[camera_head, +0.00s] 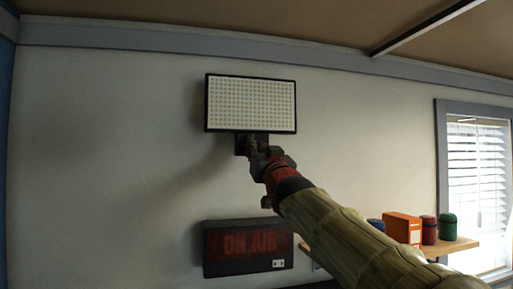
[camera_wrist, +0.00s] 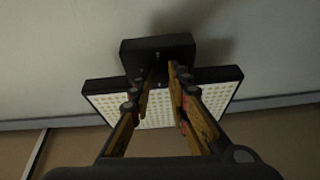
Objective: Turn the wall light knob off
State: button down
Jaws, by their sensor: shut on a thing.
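The wall light is a black-framed panel (camera_head: 250,103) with rows of pale yellowish dots, high on the white wall. I cannot tell for sure whether it is lit. A small black box (camera_head: 240,146) is below the panel. In the wrist view the box (camera_wrist: 150,50) and the panel (camera_wrist: 218,88) appear upside down. My gripper (camera_head: 251,142) reaches up to the box from the lower right. In the wrist view my gripper's fingertips (camera_wrist: 160,72) meet at the box, shut on the small dark knob. The knob is mostly hidden between the fingers, so its turn angle is unclear.
A dark ON AIR sign (camera_head: 247,248) hangs on the wall below. A wooden shelf (camera_head: 455,245) at the lower right holds an orange box (camera_head: 402,228) and red and green canisters (camera_head: 446,226). A window with blinds (camera_head: 478,170) is at the right.

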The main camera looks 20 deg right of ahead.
jog(key=shift+r+n+y, duration=0.2)
jog(key=shift+n+y, duration=0.2)
jog(key=shift+n, duration=0.2)
jog(key=n+y+p, duration=0.1)
jog(key=n+p, duration=0.1)
jog(key=p, duration=0.1)
jog(key=shift+s+d+r+p, duration=0.1)
jog(key=shift+p, duration=0.25)
jog(key=c, duration=1.8)
grip_release()
jog(key=shift+f, duration=0.2)
jog(key=shift+o, duration=0.6)
jog(key=shift+f, duration=0.1)
